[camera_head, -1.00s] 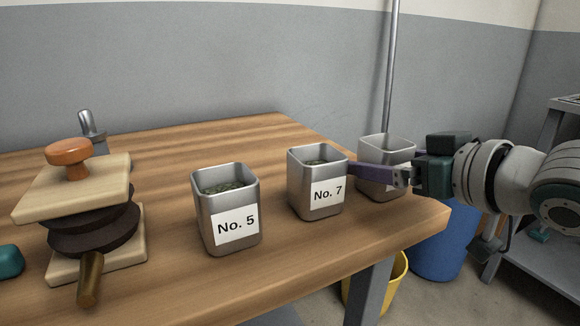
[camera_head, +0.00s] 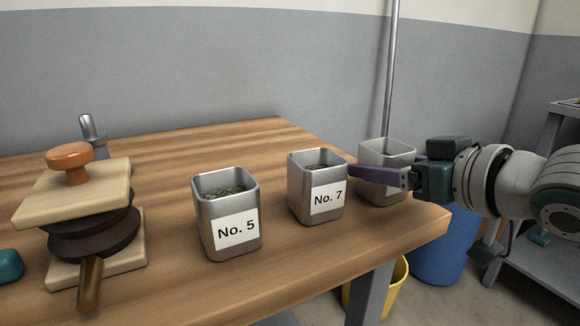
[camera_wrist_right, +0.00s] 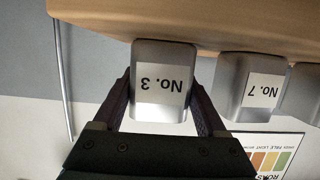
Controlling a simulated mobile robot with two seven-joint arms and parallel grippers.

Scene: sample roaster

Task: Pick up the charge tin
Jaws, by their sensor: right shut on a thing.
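Three square grey metal tins stand in a row on the wooden table. The tin labelled No. 5 (camera_head: 202,208) is nearest, and the tin labelled No. 7 (camera_head: 301,182) is behind it to the right; both hold dark contents. The farthest tin (camera_head: 372,150) is partly hidden by my right gripper; in the right wrist view it reads No. 3 (camera_wrist_right: 161,57), upside down. My right gripper (camera_head: 378,176) is shut on this No. 3 tin, one finger on each side. The tin looks upright at the table, with no clear gap below it. My left gripper is not in view.
The No. 7 tin is close beside the held tin. A wooden bellows-like stack (camera_head: 110,191) with an orange knob stands on the left. Beyond the table's right edge are a blue bin (camera_head: 447,250), a yellow bucket (camera_head: 399,285) and a grey shelf (camera_head: 540,274).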

